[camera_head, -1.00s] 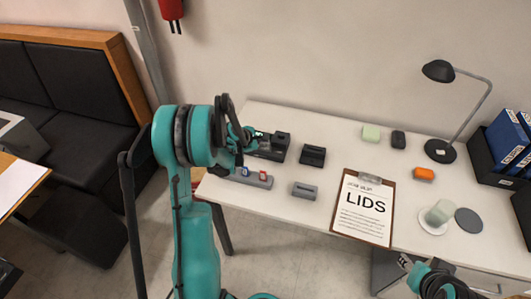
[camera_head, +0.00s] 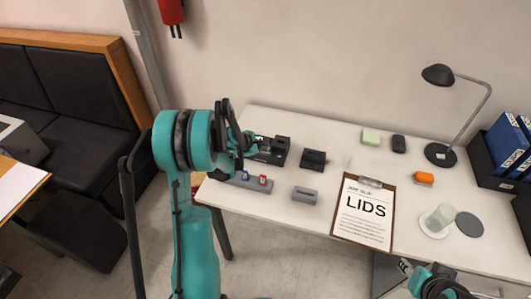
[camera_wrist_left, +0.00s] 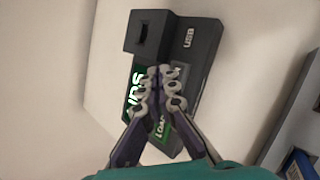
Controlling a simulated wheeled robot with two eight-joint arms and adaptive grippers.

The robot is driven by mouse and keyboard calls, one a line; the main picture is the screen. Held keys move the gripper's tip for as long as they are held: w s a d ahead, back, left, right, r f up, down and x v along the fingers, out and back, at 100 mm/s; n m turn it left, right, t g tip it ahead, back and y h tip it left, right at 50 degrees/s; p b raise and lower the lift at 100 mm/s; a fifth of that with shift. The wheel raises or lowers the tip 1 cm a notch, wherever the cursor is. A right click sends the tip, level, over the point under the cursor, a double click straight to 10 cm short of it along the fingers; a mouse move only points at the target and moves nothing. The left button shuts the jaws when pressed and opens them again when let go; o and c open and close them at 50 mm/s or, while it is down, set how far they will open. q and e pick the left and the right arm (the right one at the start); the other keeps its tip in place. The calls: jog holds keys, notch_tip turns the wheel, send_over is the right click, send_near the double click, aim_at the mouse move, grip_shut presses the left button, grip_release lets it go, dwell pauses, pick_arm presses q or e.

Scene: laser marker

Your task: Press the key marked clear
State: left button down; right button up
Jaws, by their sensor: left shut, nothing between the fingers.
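The laser marker's dark control box (camera_head: 281,146) stands at the desk's back left; it fills the middle of the left wrist view (camera_wrist_left: 196,55). It has a USB label, a lit green screen (camera_wrist_left: 133,95) reading "LIDS" and a green key reading "LOAD" (camera_wrist_left: 160,127). I cannot read a key marked clear; my fingers cover part of the panel. My left gripper (camera_wrist_left: 165,73) is shut and empty, its tips over the panel beside the screen; I cannot tell if they touch. It also shows in the head view (camera_head: 247,138). My right gripper (camera_head: 405,266) is at the lower right, jaws unclear.
A grey holder (camera_head: 247,182) with blue and red pieces lies in front of the box. Black (camera_head: 313,159) and grey (camera_head: 304,194) blocks and a clipboard (camera_head: 362,211) lie to its right. A lamp (camera_head: 440,154) and binders (camera_head: 504,146) stand farther right.

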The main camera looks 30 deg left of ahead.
aim_at(264, 153)
dwell(0.4)
pick_arm(q)
jog(key=shift+f+b, duration=0.45)
jog(key=shift+b, duration=0.05)
jog(key=shift+f+b, duration=0.35)
dwell(0.5)
jog(key=shift+r, duration=0.1)
jog(key=shift+r+p, duration=0.5)
jog(key=shift+r, duration=0.25)
jog(key=shift+r+p, duration=1.7)
jog(key=shift+r, duration=0.85)
jog(key=shift+f, duration=0.1)
